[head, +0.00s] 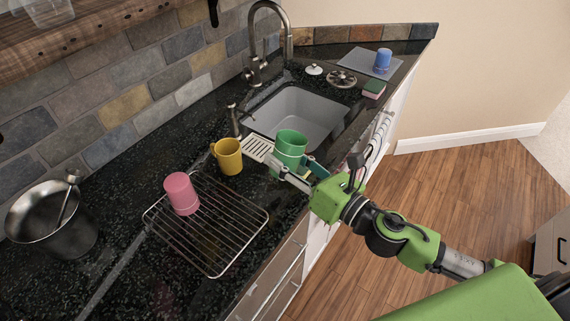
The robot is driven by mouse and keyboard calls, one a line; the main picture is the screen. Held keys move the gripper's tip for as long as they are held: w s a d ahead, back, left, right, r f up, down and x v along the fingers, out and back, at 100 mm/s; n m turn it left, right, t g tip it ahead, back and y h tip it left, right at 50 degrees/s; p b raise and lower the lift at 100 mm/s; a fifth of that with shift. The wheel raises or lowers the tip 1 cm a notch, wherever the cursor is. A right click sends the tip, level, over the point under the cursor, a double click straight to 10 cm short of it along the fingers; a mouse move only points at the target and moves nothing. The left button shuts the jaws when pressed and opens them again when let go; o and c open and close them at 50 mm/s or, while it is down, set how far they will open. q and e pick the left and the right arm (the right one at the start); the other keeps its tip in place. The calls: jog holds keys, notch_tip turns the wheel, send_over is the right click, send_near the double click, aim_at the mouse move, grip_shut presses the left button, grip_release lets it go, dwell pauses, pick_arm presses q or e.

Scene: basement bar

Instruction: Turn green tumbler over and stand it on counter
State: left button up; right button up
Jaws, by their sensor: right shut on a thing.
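The green tumbler (290,147) is in the middle of the head view, at the near side of the sink. Its open mouth faces up and it looks close to upright. My right gripper (296,172) comes in from the right and is shut on the tumbler's lower part. The fingers hide part of its base, so I cannot tell whether it touches the black speckled counter (125,185). My left gripper is not in view.
A pink tumbler (181,194) stands on a wire rack (228,255). A steel bucket (50,225) is at left. A blue cup (383,59) stands far right on a grey mat (368,66).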

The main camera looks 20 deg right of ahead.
jog(key=n, duration=0.4)
jog(key=shift+d, duration=0.1)
jog(key=shift+w+f, duration=0.25)
jog(key=shift+f, duration=0.2)
jog(key=b, duration=0.5)
send_over(274, 192)
notch_tip(274, 192, down, 7)
jog(key=shift+f, duration=0.2)
notch_tip(274, 192, down, 2)
jog(key=shift+w+f+b, duration=0.1)
jog(key=shift+b, duration=0.8)
jog(key=shift+f+b, duration=0.85)
jog(key=shift+f, duration=0.05)
jog(key=shift+f+b, duration=0.3)
jog(key=shift+f, duration=0.05)
jog(key=o, duration=1.4)
jog(key=shift+o, duration=0.2)
